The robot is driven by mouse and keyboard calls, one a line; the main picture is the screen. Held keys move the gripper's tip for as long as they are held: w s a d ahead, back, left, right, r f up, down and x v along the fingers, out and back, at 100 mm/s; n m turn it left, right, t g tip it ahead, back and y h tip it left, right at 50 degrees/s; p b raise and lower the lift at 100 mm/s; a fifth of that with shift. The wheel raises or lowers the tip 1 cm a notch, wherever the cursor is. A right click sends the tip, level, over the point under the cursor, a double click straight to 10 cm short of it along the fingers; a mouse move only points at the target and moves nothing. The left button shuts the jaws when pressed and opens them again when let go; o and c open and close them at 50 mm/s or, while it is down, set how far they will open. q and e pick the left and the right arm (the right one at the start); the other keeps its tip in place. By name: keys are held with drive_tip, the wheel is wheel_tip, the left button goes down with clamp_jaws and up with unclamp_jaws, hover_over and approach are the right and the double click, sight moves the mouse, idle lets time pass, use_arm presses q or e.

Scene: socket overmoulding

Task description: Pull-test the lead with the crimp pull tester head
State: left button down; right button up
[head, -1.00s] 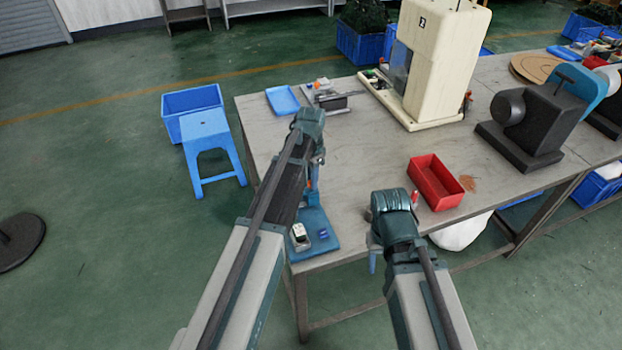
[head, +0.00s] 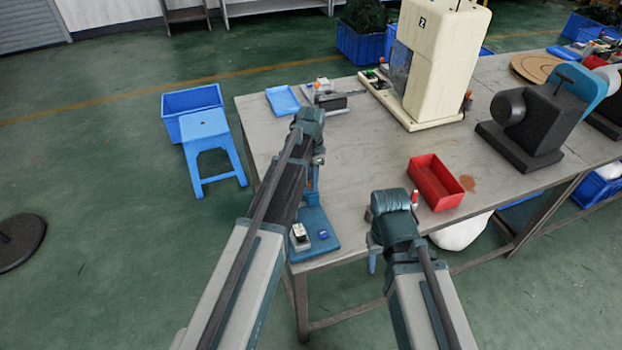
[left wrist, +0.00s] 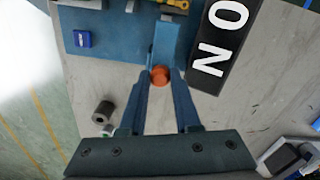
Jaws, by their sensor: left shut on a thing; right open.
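The blue pull tester base (head: 329,246) sits at the table's near left corner. A blue upright part with an orange round end (left wrist: 160,75) stands by it; I take this for the tester head. My left gripper (head: 318,162) points down at it and is shut on the orange end, whose grip shows in the left wrist view. The base carries a small white and black fixture (head: 299,238) and a blue block (head: 322,234), which also shows in the left wrist view (left wrist: 82,39). My right gripper (head: 372,262) is open over the front edge. I cannot make out the lead.
A red bin (head: 435,183) stands right of the grippers. A black plate with white letters (left wrist: 220,50) and a grey cylinder (left wrist: 103,112) lie near the left gripper. A cream machine (head: 440,65) and dark press (head: 530,125) stand farther back.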

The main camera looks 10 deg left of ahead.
use_arm(q)
drive_tip(key=s+a, duration=0.1)
drive_tip(key=a, duration=0.1)
drive_tip(key=s+a, duration=0.1)
drive_tip(key=shift+s+a, duration=0.3)
drive_tip(key=shift+a, duration=0.1)
drive_tip(key=c, duration=0.6)
unclamp_jaws()
drive_tip(key=shift+a, duration=0.1)
drive_tip(key=shift+r+p, duration=0.5)
drive_tip(key=shift+p, duration=0.05)
wheel_tip(320, 180, up, 13)
drive_tip(key=p, duration=1.2)
drive_tip(key=shift+f+p, duration=0.1)
drive_tip(key=shift+p, duration=0.25)
